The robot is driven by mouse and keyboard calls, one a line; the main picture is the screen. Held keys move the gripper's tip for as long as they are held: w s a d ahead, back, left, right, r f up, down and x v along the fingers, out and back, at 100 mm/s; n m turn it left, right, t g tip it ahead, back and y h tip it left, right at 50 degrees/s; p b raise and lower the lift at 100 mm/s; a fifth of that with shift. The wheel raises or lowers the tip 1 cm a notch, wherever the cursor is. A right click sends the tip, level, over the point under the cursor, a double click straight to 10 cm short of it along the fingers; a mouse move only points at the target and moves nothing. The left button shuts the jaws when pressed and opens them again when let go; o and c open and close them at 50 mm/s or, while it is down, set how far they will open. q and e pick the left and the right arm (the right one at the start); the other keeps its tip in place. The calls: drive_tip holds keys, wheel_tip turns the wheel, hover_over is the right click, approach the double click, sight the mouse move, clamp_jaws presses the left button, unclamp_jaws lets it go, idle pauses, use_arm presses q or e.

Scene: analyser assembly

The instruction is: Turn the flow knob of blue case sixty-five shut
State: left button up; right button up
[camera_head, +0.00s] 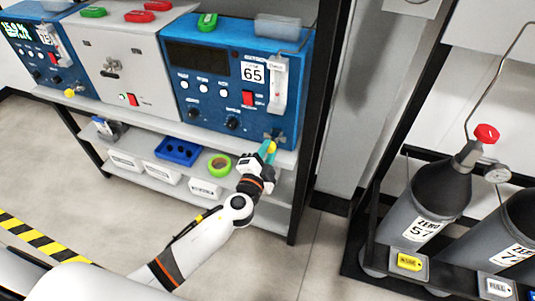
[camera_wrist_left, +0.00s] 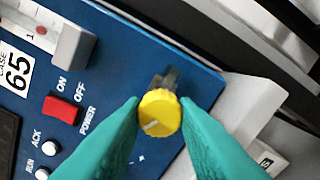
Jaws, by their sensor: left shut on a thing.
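The blue case sixty-five (camera_head: 212,108) stands on the shelf in the head view, its front facing me. Its number label (camera_wrist_left: 14,72) and red power switch (camera_wrist_left: 62,109) show in the left wrist view. The yellow flow knob (camera_wrist_left: 160,112), with a white pointer mark, sits at the lower right of the case front. My left gripper (camera_wrist_left: 160,115) has its teal fingers on both sides of the knob and is shut on it. In the head view the left gripper (camera_head: 267,150) is at the case's lower right corner. My right gripper is not in view.
A grey case (camera_head: 120,60) and another blue case (camera_head: 40,55) stand to the left on the shelf. Below are a blue tray (camera_head: 178,151), green tape roll (camera_head: 220,165) and white boxes. Gas cylinders (camera_head: 430,195) stand at right.

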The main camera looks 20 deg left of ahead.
use_arm(q)
drive_tip(key=m, duration=0.5)
drive_tip(key=shift+m, duration=0.3)
drive_tip(key=m, duration=0.3)
drive_tip(key=shift+m, duration=0.3)
drive_tip(key=shift+m+p, duration=0.35)
drive_tip(key=shift+m, duration=1.25)
drive_tip(key=o, duration=1)
